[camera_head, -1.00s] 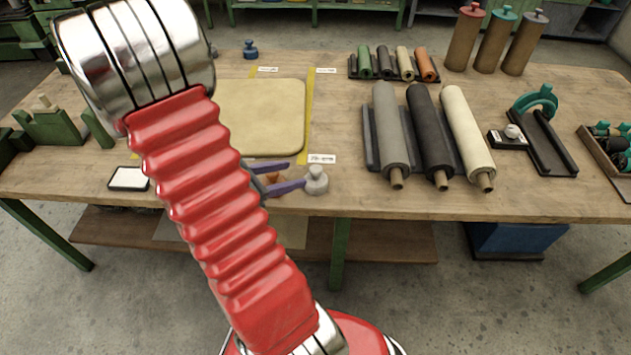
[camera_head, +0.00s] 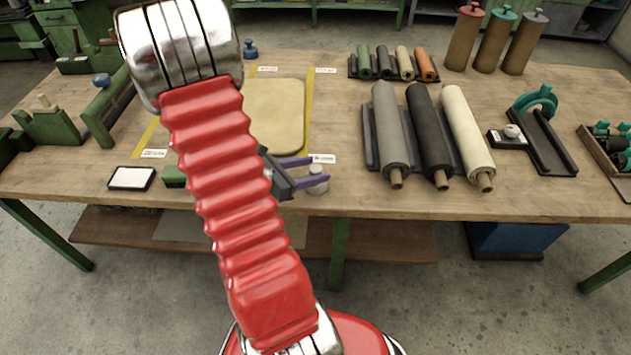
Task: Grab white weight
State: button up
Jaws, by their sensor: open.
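The white weight (camera_head: 318,189), a small pale cylinder with a knob on top, stands near the front edge of the wooden table. My gripper (camera_head: 320,169) has purple fingers and reaches in from the left. It is open, with one finger behind the weight's knob and the other in front, across the weight's upper body. The front finger hides part of the weight. I cannot tell whether either finger touches it.
A beige sheet (camera_head: 277,120) lies behind my arm. Grey, black and cream rolls (camera_head: 467,135) lie on a rack to the right. A white-topped black pad (camera_head: 131,178) lies at left. Table between gripper and rolls is clear.

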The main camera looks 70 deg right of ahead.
jog(key=shift+s+d+f, duration=0.1)
jog(key=shift+s+d, duration=0.05)
jog(key=shift+x, duration=2.6)
jog(key=shift+c, duration=0.2)
grip_shut()
